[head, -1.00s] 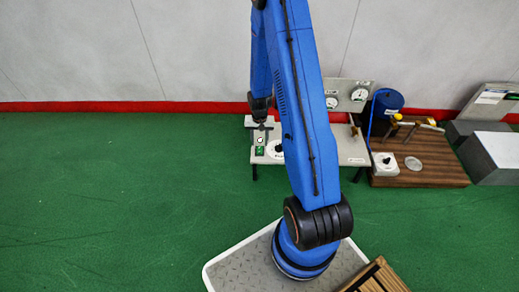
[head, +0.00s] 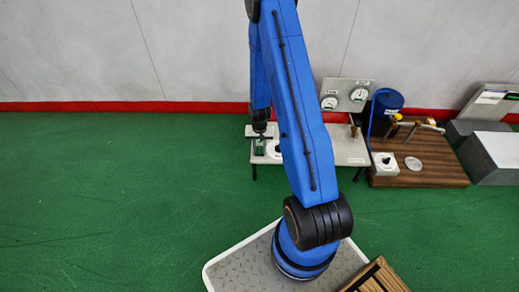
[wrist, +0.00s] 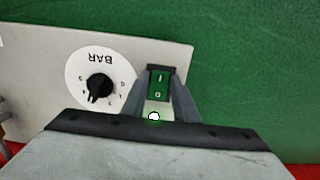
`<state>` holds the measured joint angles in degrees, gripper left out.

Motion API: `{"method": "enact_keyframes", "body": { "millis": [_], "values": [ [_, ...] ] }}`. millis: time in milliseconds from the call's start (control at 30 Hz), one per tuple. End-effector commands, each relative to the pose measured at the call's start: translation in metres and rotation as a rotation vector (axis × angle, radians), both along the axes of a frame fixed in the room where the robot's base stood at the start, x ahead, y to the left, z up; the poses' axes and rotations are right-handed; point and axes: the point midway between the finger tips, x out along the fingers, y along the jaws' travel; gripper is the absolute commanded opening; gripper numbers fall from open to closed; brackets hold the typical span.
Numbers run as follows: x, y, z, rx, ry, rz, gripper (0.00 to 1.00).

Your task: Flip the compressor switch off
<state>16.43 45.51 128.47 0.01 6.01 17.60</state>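The compressor switch (wrist: 158,86) is a small green rocker marked I and O, set in the grey-white panel. In the wrist view it shows between my gripper's two grey fingers (wrist: 160,88), which stand apart on either side of it. A dark bar lies at the switch's far end; I cannot tell whether the fingers touch the switch.
A dial marked BAR (wrist: 98,88) with a black knob sits left of the switch. Green floor is clear at left.

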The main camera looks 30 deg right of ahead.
Motion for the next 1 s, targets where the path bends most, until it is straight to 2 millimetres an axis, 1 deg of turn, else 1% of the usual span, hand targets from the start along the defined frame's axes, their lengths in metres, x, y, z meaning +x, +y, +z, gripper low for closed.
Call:
{"method": "enact_keyframes", "body": {
  "millis": [33, 100, 300, 700, 1000],
  "values": [
    [0.0000, 0.0000, 0.0000, 0.000, 0.000, 0.000, 0.14],
    [-0.0001, 0.0001, 0.0001, 0.000, 0.000, 0.000, 0.01],
    [0.0010, -0.0014, -0.0001, 0.006, 0.013, -0.002, 0.01],
    [0.0062, -0.0050, 0.0008, 0.117, 0.175, -0.002, 0.01],
    [0.0069, -0.0051, 0.0021, 0.146, 0.216, 0.000, 0.01]
  ]
}}
